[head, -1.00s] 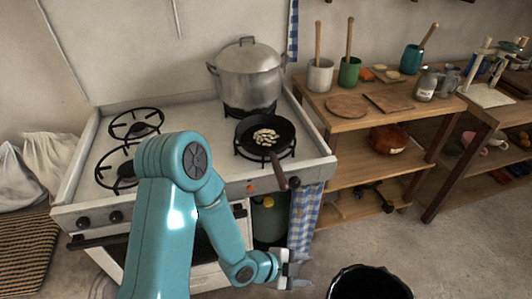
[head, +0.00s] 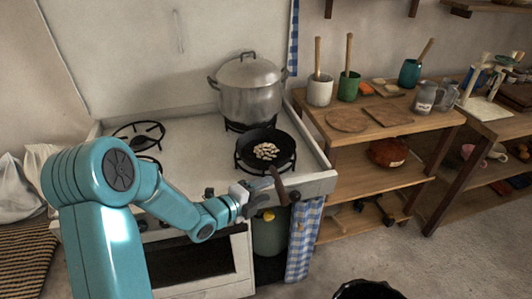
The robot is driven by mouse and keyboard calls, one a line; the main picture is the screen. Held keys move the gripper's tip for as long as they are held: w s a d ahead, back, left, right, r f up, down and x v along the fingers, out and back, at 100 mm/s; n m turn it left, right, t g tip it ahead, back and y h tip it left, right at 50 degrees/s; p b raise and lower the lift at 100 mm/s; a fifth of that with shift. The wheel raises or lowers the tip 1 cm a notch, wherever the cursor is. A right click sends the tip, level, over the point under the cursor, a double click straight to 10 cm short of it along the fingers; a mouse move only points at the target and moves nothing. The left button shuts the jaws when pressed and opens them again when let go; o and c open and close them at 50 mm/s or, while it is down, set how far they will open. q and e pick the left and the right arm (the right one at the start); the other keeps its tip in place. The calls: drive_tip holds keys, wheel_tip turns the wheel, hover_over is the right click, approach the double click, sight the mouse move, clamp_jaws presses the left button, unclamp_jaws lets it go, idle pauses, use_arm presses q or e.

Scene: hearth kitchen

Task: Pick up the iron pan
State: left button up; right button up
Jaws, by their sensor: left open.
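The black iron pan (head: 251,139) sits on the front right burner of the white stove, with pale sliced pieces (head: 266,151) in it. Its brown handle (head: 279,184) points toward me, out over the stove's front edge. My left gripper (head: 262,198) is open, close beside the handle on its left and near its lower end. I cannot tell whether a finger touches the handle. My right gripper is out of view.
A large lidded metal pot (head: 249,92) stands behind the pan. The stove top (head: 195,135) is bare at its middle. A wooden shelf (head: 350,142) with jars and boards stands to the right. A black bin (head: 367,290) is on the floor in front.

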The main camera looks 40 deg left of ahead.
sight(278, 179)
use_arm(q)
drive_tip(key=x, duration=0.2)
drive_tip(key=p+x, duration=0.1)
drive_tip(key=x, duration=0.1)
drive_tip(key=p+x, duration=0.1)
drive_tip(key=x, duration=0.1)
drive_tip(key=shift+w+a+r, duration=0.15)
drive_tip(key=shift+w+r, duration=0.1)
drive_tip(key=shift+w, duration=0.1)
clamp_jaws()
idle(1.0)
drive_tip(key=shift+r, duration=0.1)
